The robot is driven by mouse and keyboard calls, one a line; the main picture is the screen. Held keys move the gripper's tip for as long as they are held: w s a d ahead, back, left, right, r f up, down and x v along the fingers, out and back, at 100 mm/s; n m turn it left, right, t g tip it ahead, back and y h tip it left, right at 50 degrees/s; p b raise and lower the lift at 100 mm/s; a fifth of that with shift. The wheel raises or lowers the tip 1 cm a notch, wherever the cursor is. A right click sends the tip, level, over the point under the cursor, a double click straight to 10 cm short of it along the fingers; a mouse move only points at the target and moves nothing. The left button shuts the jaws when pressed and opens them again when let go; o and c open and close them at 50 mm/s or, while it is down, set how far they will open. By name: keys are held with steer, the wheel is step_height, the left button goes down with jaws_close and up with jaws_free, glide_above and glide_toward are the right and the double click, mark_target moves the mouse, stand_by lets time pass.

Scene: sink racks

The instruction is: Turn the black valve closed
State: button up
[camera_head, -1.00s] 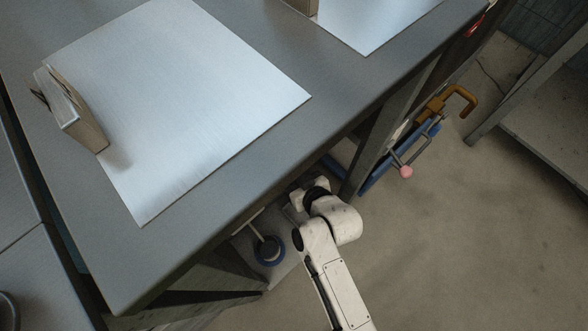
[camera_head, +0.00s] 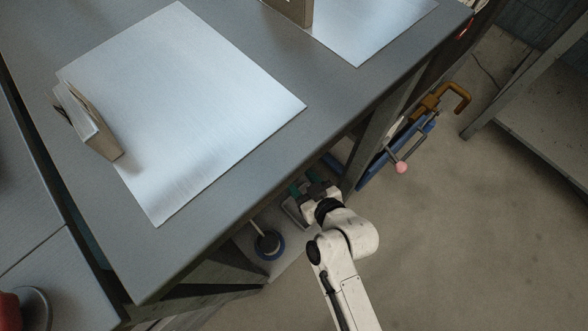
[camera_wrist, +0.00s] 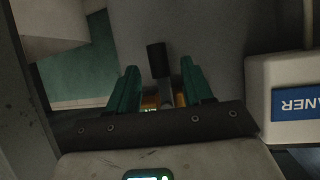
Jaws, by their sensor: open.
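The black valve handle (camera_wrist: 156,60) is a short black grip on a grey stem in the middle of the wrist view. My gripper (camera_wrist: 159,68) has two green fingers, spread apart, one on each side of the handle and stem in the picture. I see a gap on both sides, and I cannot tell how deep the handle lies between the fingers. In the head view my gripper (camera_head: 307,188) is under the front edge of the table. The valve is hidden there.
A white container with a blue label (camera_wrist: 298,103) stands close to the right of my gripper. The grey table (camera_head: 225,205) overhangs it. A blue-rimmed round object (camera_head: 268,245) sits below, left of my arm. Clamps (camera_head: 425,108) hang at the right; the floor there is open.

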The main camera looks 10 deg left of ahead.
steer(key=p+v, duration=0.1)
steer(key=v, duration=0.4)
stand_by(0.5)
steer(key=s+d+r+m+g+h, duration=0.1)
steer(key=s+d+m+g+h, duration=0.3)
steer(key=d, duration=0.5)
steer(key=s+d+r+m+g+h, duration=0.1)
steer(key=s+d, duration=0.6)
steer(key=d, duration=0.1)
steer(key=s+d+r+m+g+h, duration=0.25)
steer(key=s+d, duration=0.25)
steer(key=d, duration=0.4)
step_height(320, 180, up, 28)
steer(key=s+g+p, duration=0.1)
steer(key=p, duration=2.7)
steer(key=shift+s+d+f+m+h, duration=0.15)
steer(key=shift+d+f+m+h, duration=0.05)
steer(key=shift+d+m+h, duration=0.2)
